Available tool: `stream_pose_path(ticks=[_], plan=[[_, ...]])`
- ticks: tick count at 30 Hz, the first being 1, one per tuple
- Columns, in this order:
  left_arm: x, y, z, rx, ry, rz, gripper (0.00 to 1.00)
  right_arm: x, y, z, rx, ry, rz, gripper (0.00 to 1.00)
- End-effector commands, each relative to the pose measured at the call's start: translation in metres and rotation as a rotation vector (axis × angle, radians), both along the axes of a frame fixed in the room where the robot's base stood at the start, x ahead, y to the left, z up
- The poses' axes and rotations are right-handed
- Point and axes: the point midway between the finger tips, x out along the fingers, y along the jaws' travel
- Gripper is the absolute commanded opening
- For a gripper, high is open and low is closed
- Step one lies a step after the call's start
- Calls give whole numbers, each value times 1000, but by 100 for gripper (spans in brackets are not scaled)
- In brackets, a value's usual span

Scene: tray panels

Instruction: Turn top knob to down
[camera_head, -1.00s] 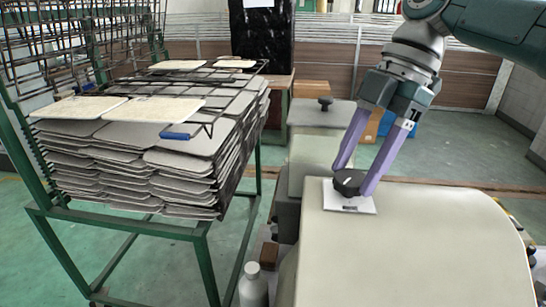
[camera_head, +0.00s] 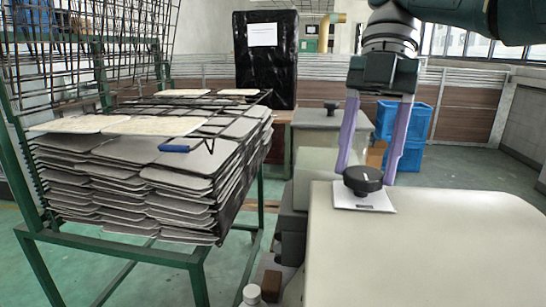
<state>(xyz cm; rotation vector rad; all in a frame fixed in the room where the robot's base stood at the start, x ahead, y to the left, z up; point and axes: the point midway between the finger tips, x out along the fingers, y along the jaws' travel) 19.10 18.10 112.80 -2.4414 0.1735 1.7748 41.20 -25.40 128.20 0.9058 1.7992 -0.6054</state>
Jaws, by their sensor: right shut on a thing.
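The black round knob (camera_head: 362,181) sits on a white square plate (camera_head: 376,203) at the far left corner of the pale machine top. A small white mark shows on its upper face, but its exact pointing is hard to read. My right gripper (camera_head: 366,178) comes down from above, its two purple fingers on either side of the knob, shut on it. The fingers partly pass behind the knob. My left gripper is not in view.
The pale machine top (camera_head: 440,245) is otherwise clear. A rack of stacked grey trays (camera_head: 120,165) on a green frame stands to the left. Another dark knob (camera_head: 331,106) is on a box behind. Blue crates (camera_head: 413,135) and a white bottle (camera_head: 252,294) also show.

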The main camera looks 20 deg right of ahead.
Motion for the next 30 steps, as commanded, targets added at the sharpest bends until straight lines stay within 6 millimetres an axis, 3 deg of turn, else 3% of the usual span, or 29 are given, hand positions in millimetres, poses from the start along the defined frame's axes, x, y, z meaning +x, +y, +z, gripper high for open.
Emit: stream_pose_path(ticks=[12, 13, 20, 30], plan=[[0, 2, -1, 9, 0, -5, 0, 0, -1, -2, -5, -1, 5, 3], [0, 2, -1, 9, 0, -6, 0, 0, -1, -2, -5, -1, 5, 62], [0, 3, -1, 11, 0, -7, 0, 0, 0, -1, -2, -1, 6, 88], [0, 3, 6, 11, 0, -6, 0, 1, 2, 5, -1, -1, 5, 88]])
